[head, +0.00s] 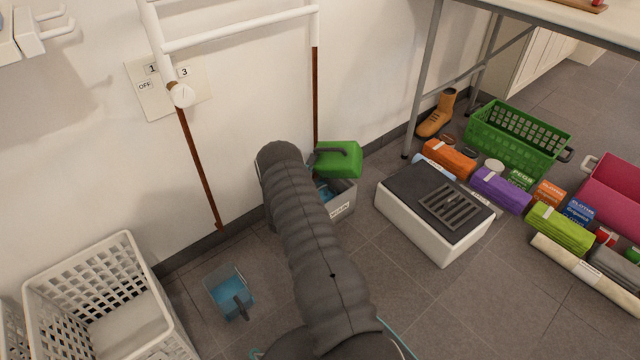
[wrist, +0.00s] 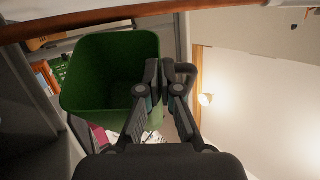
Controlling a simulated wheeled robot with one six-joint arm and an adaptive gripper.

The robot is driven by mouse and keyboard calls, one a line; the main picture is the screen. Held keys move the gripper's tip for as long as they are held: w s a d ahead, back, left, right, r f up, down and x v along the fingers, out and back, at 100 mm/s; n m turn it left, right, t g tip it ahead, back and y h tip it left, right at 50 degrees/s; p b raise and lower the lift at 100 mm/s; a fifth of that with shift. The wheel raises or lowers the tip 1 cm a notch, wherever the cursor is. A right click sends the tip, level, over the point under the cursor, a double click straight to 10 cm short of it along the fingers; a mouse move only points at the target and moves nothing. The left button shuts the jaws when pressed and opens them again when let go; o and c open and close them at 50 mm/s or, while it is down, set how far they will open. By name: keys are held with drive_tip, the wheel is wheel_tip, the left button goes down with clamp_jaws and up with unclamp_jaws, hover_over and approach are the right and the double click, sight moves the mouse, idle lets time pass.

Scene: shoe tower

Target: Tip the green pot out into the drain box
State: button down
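The green pot (head: 341,160) is held off the floor, above a grey box with a printed label, which I take as the drain box (head: 345,205). The pot looks tipped on its side, and its exact tilt is hard to tell. Blue shows inside the drain box. In the wrist view the green pot (wrist: 100,85) shows its hollow inside, with no contents that I can make out. My gripper (wrist: 164,75) is closed around the pot's dark handle (wrist: 187,72). In the head view my arm hides the gripper and part of the drain box.
A blue container (head: 230,290) with a dark handle stands on the floor at left, near a white basket (head: 100,290). A white box with a dark grated top (head: 435,210) stands right of the drain box. A rail (head: 316,100) stands by the wall behind. Several packages lie farther right.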

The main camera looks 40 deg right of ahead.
drive_tip(key=shift+w+a+f+n+t, duration=0.1)
drive_tip(key=shift+w+n+t, duration=0.1)
drive_tip(key=shift+n+t, duration=0.2)
drive_tip(key=shift+w+a+n+t, duration=0.1)
drive_tip(key=shift+w+n+t, duration=0.05)
drive_tip(key=shift+n+t, duration=0.2)
drive_tip(key=shift+d, duration=0.1)
idle(0.4)
